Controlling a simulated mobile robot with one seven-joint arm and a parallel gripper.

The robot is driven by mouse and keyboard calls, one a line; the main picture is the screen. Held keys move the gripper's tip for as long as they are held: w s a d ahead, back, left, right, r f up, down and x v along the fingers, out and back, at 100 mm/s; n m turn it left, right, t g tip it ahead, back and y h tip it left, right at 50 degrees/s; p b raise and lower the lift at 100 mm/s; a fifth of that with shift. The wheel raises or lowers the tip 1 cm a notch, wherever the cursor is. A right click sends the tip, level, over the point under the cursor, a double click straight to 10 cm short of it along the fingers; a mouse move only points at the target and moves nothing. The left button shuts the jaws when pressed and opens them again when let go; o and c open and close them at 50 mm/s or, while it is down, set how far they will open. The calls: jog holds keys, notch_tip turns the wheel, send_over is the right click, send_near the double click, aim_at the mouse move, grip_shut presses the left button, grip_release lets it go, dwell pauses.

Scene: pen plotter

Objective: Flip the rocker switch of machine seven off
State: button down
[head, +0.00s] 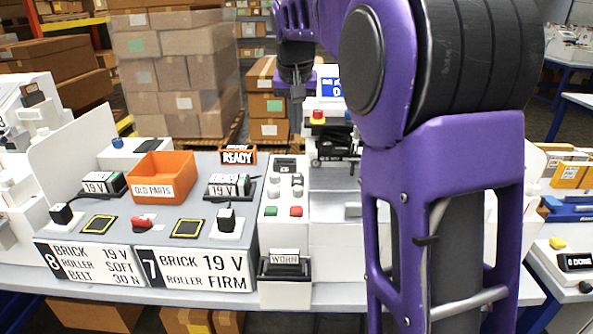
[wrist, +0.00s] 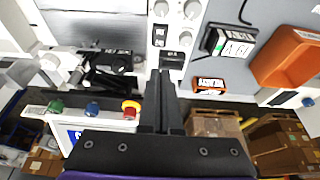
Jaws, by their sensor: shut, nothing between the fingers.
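A placard with a large 7, reading brick roller 19 V firm (head: 195,270), stands at the front of the grey bench. To its right is a white control panel (head: 271,222) with grey knobs and green and red buttons. A small black rocker switch (head: 285,164) is at the panel's far end; it also shows in the wrist view (wrist: 173,57). Its on or off position is too small to tell. My gripper (head: 297,122) is shut and empty, above and behind the panel's far end. In the wrist view its fingertips (wrist: 167,76) appear just short of the switch; contact cannot be told.
An orange old parts bin (head: 163,178) and a ready sign (head: 238,155) stand left of the panel. A red and yellow emergency button (head: 318,117) and a black mechanism (head: 335,148) are to its right. My purple arm hides much of the machine's right side.

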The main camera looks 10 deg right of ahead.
aim_at(297, 174)
jog(key=shift+r, duration=0.1)
jog(key=x, duration=0.4)
jog(key=b+x, duration=0.1)
jog(key=x, duration=0.4)
jog(key=b+x, duration=0.1)
jog(key=x, duration=0.4)
jog(key=shift+s, duration=0.35)
jog(key=shift+p, duration=0.5)
